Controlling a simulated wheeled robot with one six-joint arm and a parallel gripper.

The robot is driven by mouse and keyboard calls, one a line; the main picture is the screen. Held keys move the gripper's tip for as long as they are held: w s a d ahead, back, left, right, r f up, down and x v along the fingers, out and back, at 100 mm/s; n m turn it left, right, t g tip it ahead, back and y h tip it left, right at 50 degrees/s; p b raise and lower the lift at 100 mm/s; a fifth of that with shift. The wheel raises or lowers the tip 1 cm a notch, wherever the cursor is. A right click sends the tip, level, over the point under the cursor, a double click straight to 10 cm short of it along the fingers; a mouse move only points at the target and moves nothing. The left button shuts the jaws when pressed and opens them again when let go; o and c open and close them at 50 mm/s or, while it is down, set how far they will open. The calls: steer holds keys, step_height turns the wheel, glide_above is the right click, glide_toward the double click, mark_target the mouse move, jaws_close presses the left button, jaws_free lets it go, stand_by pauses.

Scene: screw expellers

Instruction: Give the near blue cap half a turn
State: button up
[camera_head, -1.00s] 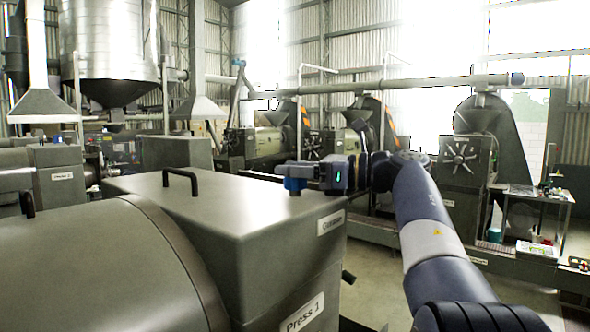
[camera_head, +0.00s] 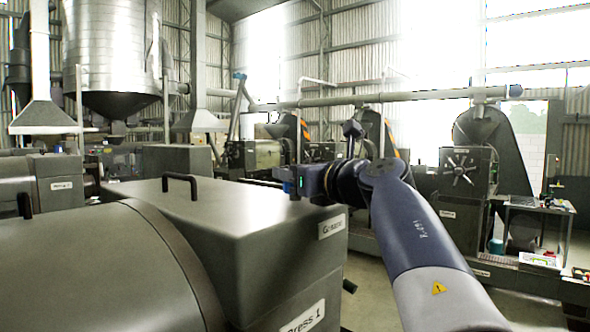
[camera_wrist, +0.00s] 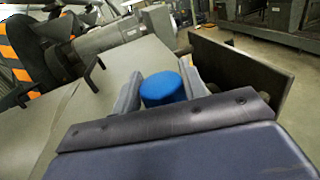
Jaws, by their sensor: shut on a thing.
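The blue cap (camera_wrist: 165,89) stands between the two grey fingers of my gripper (camera_wrist: 162,84) in the wrist view. The fingers are shut on its sides and its round top shows between them. Its lower part is hidden by my gripper's body. In the head view my gripper (camera_head: 294,185) is at the far right corner of the near machine's flat grey top (camera_head: 215,205). A small patch of blue shows there, but I cannot tell cap from finger.
A black handle (camera_head: 181,178) rises from the grey top. The rounded cover (camera_head: 105,265) of Press 1 fills the lower left. Other presses stand along the back, and a small side table (camera_head: 540,207) stands at the right. Open floor lies right of the near machine.

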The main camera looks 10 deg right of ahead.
steer(key=shift+a+r+m+t+h+p, duration=0.15)
steer(key=shift+m+t+h+p, duration=0.35)
steer(key=shift+m+h+p, duration=1.05)
steer(key=shift+h+p, duration=1.05)
steer(key=shift+p, duration=0.05)
steer(key=o, duration=0.9)
steer(key=shift+o, duration=0.2)
steer(key=s+d+b, duration=0.1)
steer(key=s+b, duration=0.1)
steer(key=s, duration=0.8)
steer(key=shift+s+d, duration=0.2)
steer(key=shift+s, duration=0.2)
steer(key=shift+o, duration=0.2)
